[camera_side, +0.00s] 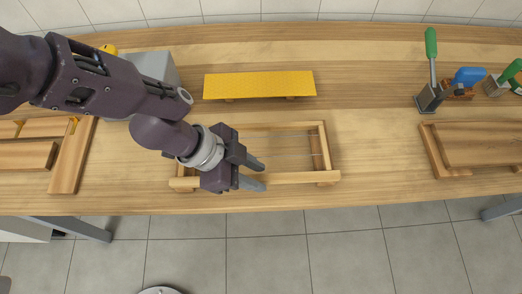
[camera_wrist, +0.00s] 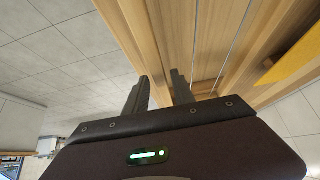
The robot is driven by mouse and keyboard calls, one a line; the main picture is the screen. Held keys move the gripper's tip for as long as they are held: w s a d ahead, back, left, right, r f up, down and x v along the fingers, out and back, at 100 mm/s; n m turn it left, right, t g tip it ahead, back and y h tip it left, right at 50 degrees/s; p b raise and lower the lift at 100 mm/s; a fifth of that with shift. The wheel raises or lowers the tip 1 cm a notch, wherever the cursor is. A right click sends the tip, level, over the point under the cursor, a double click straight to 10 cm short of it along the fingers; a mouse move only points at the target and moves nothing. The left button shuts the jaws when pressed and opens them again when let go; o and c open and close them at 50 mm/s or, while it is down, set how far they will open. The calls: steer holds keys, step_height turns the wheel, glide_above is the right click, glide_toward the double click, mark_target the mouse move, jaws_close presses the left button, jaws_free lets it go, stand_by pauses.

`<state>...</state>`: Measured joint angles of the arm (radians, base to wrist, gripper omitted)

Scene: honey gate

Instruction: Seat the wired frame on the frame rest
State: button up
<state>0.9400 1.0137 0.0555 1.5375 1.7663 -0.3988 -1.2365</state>
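The wired frame (camera_side: 318,150) is a pale wooden rectangle with thin wires across it, lying near the bench's front edge in the side view. Its wooden bars and two wires also show in the wrist view (camera_wrist: 150,28). My gripper (camera_side: 264,177) is at the frame's front bar, with its two fingers apart, one on each side of the bar in the side view. I cannot tell whether either finger touches it. My arm hides the frame's left part. No separate frame rest can be told apart with certainty; small wooden blocks (camera_side: 328,183) show at the front corners.
A yellow honeycomb-patterned sheet (camera_side: 260,84) lies on supports behind the frame. A wooden board on a stand (camera_side: 480,146) is at right, below green- and blue-handled tools (camera_side: 432,70). Wooden parts (camera_side: 70,160) lie at left. Bare bench lies between frame and stand.

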steer(key=shift+a+r, duration=0.15)
steer(key=shift+r, duration=0.05)
steer(key=shift+v, duration=1.35)
steer(key=o, duration=0.6)
steer(key=o, duration=0.4)
steer(key=shift+c, duration=0.2)
steer(key=o, duration=0.4)
